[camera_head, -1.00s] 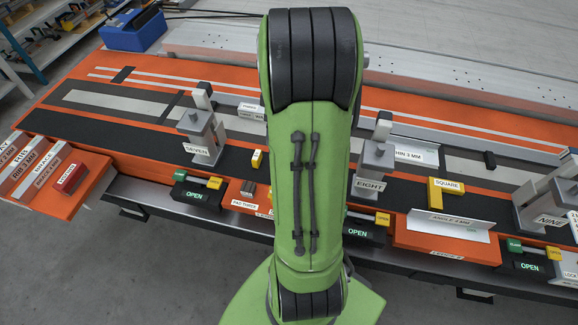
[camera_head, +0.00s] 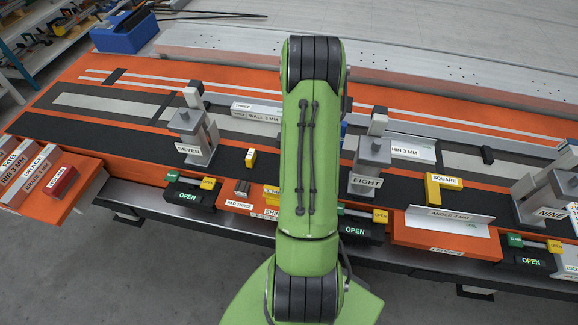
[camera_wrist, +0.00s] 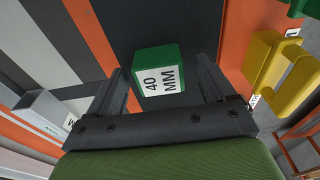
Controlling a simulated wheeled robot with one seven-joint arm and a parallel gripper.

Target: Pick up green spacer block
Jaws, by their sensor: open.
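The green spacer block (camera_wrist: 155,56) shows in the wrist view, with a white label reading 40 MM on one face. It sits by a dark surface, between the two fingers of my gripper (camera_wrist: 162,78). The fingers are apart, one on each side of the block, and I see no clear contact. In the head view my own arm hides both the block and my gripper.
Clamp posts SEVEN (camera_head: 194,135) and EIGHT (camera_head: 370,160) stand on the orange table (camera_head: 140,78). A yellow handle-like part (camera_wrist: 290,72) is right of my gripper in the wrist view; a grey channel piece (camera_wrist: 50,110) is left. A yellow SQUARE piece (camera_head: 437,188) lies right of EIGHT.

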